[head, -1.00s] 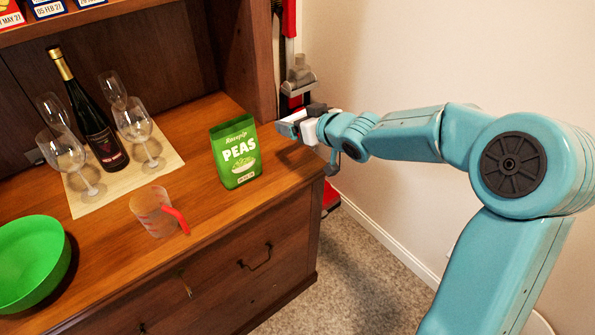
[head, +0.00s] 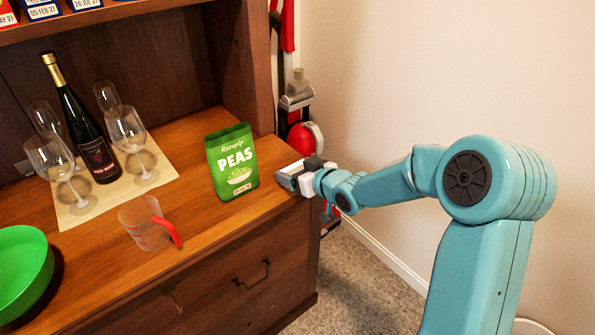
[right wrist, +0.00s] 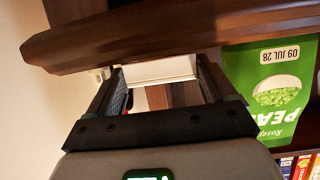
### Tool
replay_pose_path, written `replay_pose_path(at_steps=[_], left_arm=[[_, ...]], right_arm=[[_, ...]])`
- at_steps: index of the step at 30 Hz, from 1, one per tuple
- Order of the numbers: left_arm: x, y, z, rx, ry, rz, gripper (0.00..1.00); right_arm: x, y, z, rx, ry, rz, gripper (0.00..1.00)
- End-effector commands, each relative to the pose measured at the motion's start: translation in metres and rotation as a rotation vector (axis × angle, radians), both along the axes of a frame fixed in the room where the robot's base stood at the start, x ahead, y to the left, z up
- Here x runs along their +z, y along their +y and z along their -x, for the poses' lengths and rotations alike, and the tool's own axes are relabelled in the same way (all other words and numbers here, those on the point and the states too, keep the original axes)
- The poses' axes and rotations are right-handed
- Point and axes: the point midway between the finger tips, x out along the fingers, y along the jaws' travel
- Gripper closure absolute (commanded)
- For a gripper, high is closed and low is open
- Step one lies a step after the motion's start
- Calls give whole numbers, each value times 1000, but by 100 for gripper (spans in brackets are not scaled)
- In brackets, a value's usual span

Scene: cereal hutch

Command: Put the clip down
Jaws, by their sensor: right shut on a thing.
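My right gripper (head: 290,176) is at the right end of the wooden counter, low by its edge and just right of the green peas bag (head: 233,163). In the right wrist view, the fingers of the right gripper (right wrist: 158,82) are on either side of a white block-like thing (right wrist: 160,70), which I take to be the clip. It sits between the fingertips, near the dark wooden edge. In the head view the clip is mostly hidden by the gripper. I cannot tell whether it touches the counter. My left gripper is not in view.
The counter (head: 195,218) also holds a measuring cup (head: 146,224) with a red handle, a green bowl (head: 22,270), and a wine bottle (head: 88,130) with several glasses on a mat (head: 75,218). Bare wood lies in front of the bag.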

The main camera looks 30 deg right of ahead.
Motion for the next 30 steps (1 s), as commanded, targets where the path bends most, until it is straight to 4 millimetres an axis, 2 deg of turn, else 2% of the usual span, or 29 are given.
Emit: replay_pose_path(at_steps=[15,16,17,23,28,29,30], left_arm=[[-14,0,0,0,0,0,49],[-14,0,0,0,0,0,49],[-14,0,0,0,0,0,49],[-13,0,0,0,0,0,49],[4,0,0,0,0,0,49],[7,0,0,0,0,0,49],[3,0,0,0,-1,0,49]], right_arm=[[-16,1,1,0,12,-4,44],[-17,1,2,0,13,-5,9],[-17,1,2,1,14,-5,0],[-18,1,2,-1,17,-7,0],[-2,0,2,-2,18,-8,0],[1,0,4,-3,18,-8,0],[1,-2,14,-6,16,-6,0]])
